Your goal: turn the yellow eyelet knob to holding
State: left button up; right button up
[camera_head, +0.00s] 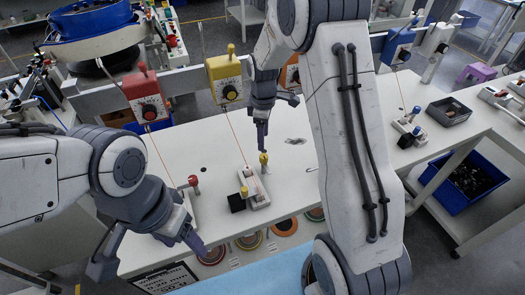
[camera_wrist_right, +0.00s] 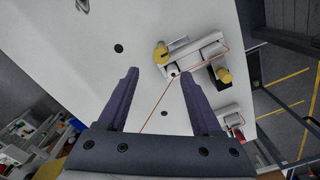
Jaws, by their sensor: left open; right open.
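The yellow-marked fixture (camera_head: 257,196) stands on the white table. It has a yellow knob (camera_head: 263,158) at its far end and a yellow-topped black block (camera_head: 244,192) at its near side. In the right wrist view, the yellow knob (camera_wrist_right: 160,53) is just beyond the fingertips, and the yellow-topped block (camera_wrist_right: 224,74) is to the right. My right gripper (camera_head: 263,145) points down above the knob. It is open and empty in the right wrist view (camera_wrist_right: 160,72); contact is not visible. My left gripper (camera_head: 152,262) is open at the table's near left.
An orange wire runs from the yellow box (camera_head: 224,78) to the fixture. A red box (camera_head: 147,97) and red-knobbed fixture (camera_head: 191,190) stand to the left. A blue-knobbed fixture (camera_head: 409,130) and dark tray (camera_head: 448,111) are to the right. Coloured discs (camera_head: 248,241) line the front.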

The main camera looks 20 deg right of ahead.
aim_at(263, 156)
notch_tip(263, 156, down, 9)
jog(key=shift+s+r+p, duration=0.1)
jog(key=shift+r+p, duration=0.1)
jog(key=shift+p, duration=0.9)
grip_shut()
